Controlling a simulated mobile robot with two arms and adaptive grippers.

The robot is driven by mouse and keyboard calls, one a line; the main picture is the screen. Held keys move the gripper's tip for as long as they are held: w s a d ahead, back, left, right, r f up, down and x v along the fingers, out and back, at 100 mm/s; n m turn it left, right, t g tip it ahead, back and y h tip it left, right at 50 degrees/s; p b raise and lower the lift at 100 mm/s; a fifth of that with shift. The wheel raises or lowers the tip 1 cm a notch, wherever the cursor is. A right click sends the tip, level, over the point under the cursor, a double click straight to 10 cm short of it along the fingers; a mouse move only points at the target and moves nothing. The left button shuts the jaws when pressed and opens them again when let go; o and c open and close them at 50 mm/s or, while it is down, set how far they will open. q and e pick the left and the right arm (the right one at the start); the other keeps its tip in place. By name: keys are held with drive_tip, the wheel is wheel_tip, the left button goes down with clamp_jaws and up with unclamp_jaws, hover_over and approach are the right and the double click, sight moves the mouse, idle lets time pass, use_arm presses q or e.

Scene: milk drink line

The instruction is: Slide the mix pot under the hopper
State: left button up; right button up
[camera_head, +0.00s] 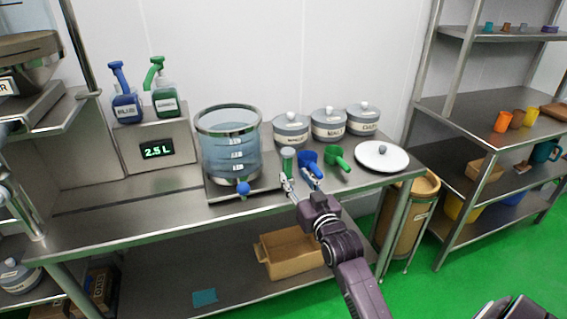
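The mix pot (222,150) is a large clear vessel with a metal rim and volume marks, holding bluish liquid. It stands upright on a flat metal plate (262,185) on the steel table. A blue ball-shaped knob (243,188) shows at its front base. What looks like the hopper (30,45), a metal bowl-like unit with a partly cut-off label, is at the upper left, apart from the pot. My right gripper (300,181) is to the right of the pot, near the scoops, with its fingers apart and nothing visible between them. My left gripper is out of view.

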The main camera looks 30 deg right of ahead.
sight(289, 164)
drive_tip(key=shift+w+d+r, duration=0.35)
drive_tip(key=shift+w+r, duration=0.1)
drive_tip(key=shift+w, duration=0.2)
drive_tip(key=shift+p+x, duration=0.3)
drive_tip(key=shift+x, duration=3.05)
drive_tip(key=shift+c, duration=0.3)
clamp_jaws()
drive_tip(key=shift+f, duration=0.1)
